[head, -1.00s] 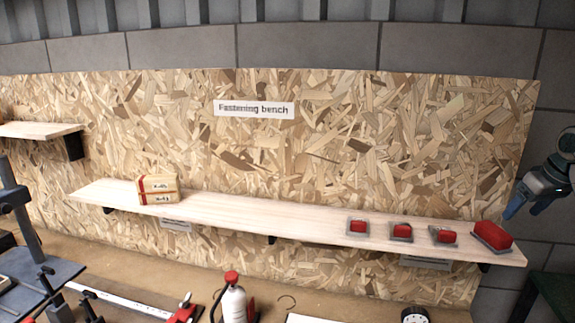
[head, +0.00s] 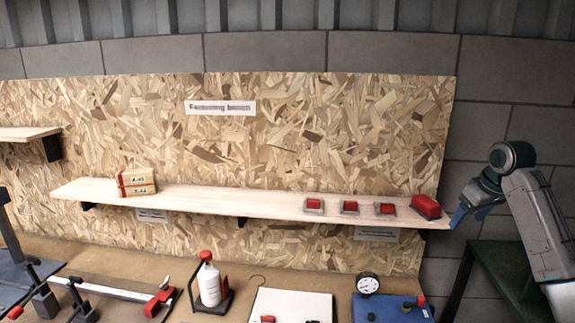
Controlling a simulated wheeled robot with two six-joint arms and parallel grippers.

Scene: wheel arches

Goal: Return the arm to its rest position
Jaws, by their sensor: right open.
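My right arm comes in from the right edge in the head view. Its gripper (head: 459,215) points down and left, just off the right end of the wooden shelf (head: 240,203). It is open and I see nothing between its fingers. It is close to a red box (head: 426,206) at the shelf's right end, but apart from it. My left arm and gripper are not in view.
Below on the bench are a white bottle (head: 209,281), a bar clamp (head: 120,295) and a dial gauge (head: 368,283). A green table (head: 500,270) stands at the right.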

